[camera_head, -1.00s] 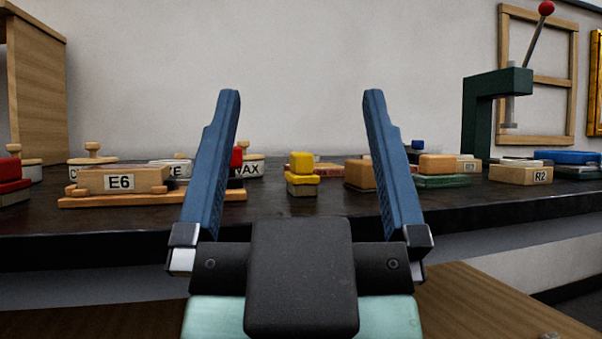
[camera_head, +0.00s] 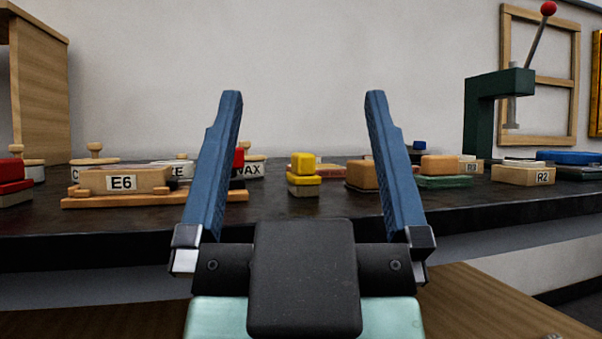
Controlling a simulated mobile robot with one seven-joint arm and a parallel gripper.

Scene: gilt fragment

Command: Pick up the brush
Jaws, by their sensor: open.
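My gripper (camera_head: 304,96) is open and empty in the middle of the head view, its two blue fingers pointing up and away from me. No object is clearly recognisable as a brush. A small block with a yellow top (camera_head: 303,166) and a greyish lower part stands on the dark bench (camera_head: 300,210), framed between the fingers in the picture. I cannot tell whether it is the brush. The fingers appear nearer to me than the block and do not visibly touch anything.
On the left, a block marked E6 (camera_head: 122,181) sits on a wooden board; red blocks (camera_head: 12,175) are at the far left. Tan blocks (camera_head: 438,166) and an R2 block (camera_head: 522,175) lie right. A green press (camera_head: 478,122) stands at the back right.

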